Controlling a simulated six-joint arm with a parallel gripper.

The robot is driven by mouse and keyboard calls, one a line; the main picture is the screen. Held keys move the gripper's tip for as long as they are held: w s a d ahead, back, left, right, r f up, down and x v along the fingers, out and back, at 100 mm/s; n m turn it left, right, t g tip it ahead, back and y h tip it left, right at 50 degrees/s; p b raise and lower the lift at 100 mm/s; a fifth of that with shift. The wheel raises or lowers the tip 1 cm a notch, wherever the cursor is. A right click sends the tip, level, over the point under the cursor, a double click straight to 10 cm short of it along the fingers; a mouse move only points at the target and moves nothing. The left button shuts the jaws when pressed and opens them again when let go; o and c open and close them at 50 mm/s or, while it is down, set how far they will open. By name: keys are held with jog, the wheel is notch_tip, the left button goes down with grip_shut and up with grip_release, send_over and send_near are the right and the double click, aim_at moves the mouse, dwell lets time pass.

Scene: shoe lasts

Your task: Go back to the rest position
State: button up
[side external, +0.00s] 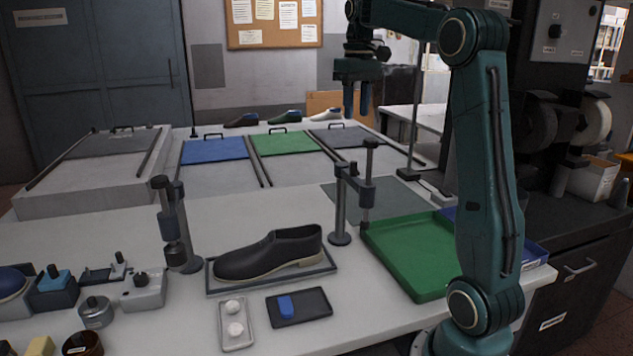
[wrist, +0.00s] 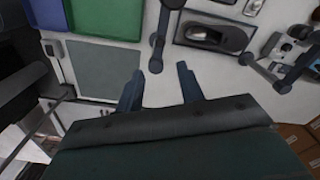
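My gripper (side external: 357,97) hangs high above the table's back right part, fingers pointing down, with nothing near it. In the wrist view its two fingers (wrist: 160,92) stand apart with only bare table between them, so it is open and empty. A black shoe (side external: 268,254) with a pale sole sits on a dark tray (side external: 225,290) at the table's front middle, well away from the gripper. The shoe also shows in the wrist view (wrist: 206,35) at the upper right.
A green tray (side external: 402,287) and a blue tray (side external: 537,254) lie at the right. Two dark posts (side external: 340,215) (side external: 168,215) with arms flank the shoe. Blue (side external: 214,150) and green (side external: 286,143) panels and several shoes lie at the back. Small tools crowd the front left. Air around the gripper is clear.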

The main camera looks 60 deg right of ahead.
jog(key=s+a+f+n+t+h, duration=0.1)
jog(key=s+a, duration=0.1)
jog(key=a, duration=0.6)
jog(key=s+a+f+n+t, duration=0.1)
jog(key=s+a, duration=0.1)
jog(key=a, duration=0.7)
jog(key=s+a+f+n+t+y, duration=0.1)
jog(key=s+a+f+n+t, duration=0.1)
jog(key=s+a+f, duration=0.7)
jog(key=shift+s+a+f+t, duration=0.4)
jog(key=shift+a+f+t, duration=0.25)
jog(key=shift+a+t, duration=0.15)
